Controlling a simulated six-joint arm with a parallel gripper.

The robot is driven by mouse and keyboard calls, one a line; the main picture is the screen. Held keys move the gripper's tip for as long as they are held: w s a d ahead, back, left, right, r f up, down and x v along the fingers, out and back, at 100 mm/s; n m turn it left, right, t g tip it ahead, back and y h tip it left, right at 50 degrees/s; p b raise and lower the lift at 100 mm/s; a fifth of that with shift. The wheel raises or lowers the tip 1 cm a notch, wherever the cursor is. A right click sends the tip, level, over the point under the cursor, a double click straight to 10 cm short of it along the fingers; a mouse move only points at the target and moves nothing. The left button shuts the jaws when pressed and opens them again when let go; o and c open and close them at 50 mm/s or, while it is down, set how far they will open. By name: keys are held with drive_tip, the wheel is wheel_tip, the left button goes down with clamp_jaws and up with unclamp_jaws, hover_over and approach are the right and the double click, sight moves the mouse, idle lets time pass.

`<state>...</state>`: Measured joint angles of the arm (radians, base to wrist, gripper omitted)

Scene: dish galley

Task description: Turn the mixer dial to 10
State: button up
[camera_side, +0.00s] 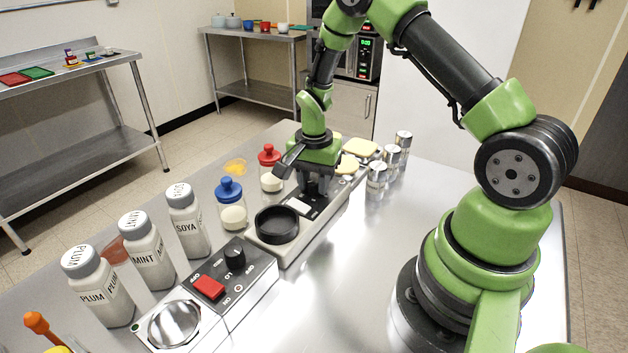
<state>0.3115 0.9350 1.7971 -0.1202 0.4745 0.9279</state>
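My gripper (319,184) points down over the far part of a long grey appliance (283,243) in the middle of the table. Its dark fingertips are low, close to the appliance's top. The part beneath and between them is hidden, so I cannot tell if they touch or hold anything. A black round dish (277,224) sits on the appliance's near end, with a dark label panel (303,203) beside it. A nearer control box has a black dial (234,252) marked LO and a red switch (208,288). I cannot tell which unit is the mixer; no 10 mark is readable.
White bottles labelled SOYA (188,222), MINT (147,250) and PLUM (97,287) line the left side. Several cans (377,180) stand at right. The table's right part is clear.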

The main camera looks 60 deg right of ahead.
sight(314, 181)
drive_tip(key=o, duration=0.4)
drive_tip(key=shift+r, duration=0.15)
wheel_tip(314, 181, up, 10)
drive_tip(key=shift+f, duration=0.15)
drive_tip(key=s+a+r+n+t, duration=0.2)
drive_tip(key=a+r+n, duration=0.15)
drive_tip(key=r, duration=0.55)
drive_tip(key=s+a+r+n+t+y, duration=0.1)
drive_tip(key=s+a+r+n+t, duration=0.1)
drive_tip(key=s+a+r+n, duration=0.2)
drive_tip(key=s+a+r+n+t+y, duration=0.1)
drive_tip(key=s+a+r+n+t, duration=0.2)
drive_tip(key=s, duration=0.7)
drive_tip(key=shift+s+a+r+n, duration=0.3)
drive_tip(key=shift+a+r+n, duration=0.25)
drive_tip(key=shift+a, duration=0.55)
